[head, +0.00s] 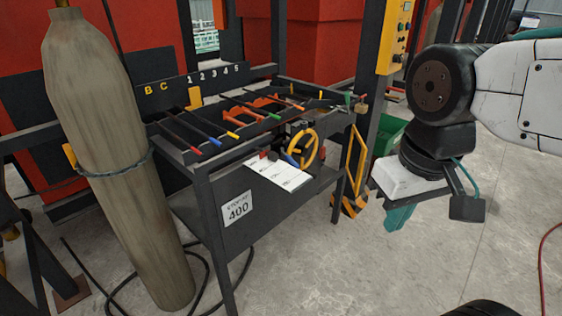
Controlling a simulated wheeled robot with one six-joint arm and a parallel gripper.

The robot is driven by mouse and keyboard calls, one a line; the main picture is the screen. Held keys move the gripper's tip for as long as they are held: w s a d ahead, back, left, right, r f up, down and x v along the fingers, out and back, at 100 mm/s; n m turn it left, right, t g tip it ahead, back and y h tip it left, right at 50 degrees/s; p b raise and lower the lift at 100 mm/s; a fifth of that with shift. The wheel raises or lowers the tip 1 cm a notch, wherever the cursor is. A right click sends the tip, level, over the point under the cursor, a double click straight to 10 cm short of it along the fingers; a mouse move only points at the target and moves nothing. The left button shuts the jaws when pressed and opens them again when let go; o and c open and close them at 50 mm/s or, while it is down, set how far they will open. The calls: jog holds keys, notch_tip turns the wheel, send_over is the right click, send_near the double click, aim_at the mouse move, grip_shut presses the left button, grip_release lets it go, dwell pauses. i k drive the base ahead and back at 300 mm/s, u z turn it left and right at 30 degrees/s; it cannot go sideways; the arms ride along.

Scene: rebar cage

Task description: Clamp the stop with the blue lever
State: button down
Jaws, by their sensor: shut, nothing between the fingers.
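A dark steel bench (205,205) stands in the middle of the head view. A small blue lever (291,159) shows at its front edge, just left of a yellow handwheel (302,149). The stop that it clamps is too small and crowded to tell apart. My gripper (398,219), with teal fingers, is shut and empty. It hangs to the right of the bench, well apart from the lever and pointing down.
A grey gas cylinder (110,150) leans at the bench's left, near cables on the floor. Colored bars (250,105) lie across the bench top. White sheets (279,173) lie at its front. A striped yellow frame (352,180) and a green bin (388,135) stand right of it.

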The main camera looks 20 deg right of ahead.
aim_at(288, 158)
jog(key=z, duration=0.8)
jog(key=k, duration=1.05)
jog(key=z, duration=1.05)
jog(key=k, duration=0.3)
jog(key=z, duration=0.5)
jog(key=i, duration=1.3)
jog(key=u, duration=1.05)
jog(key=i, duration=0.5)
jog(key=u, duration=0.65)
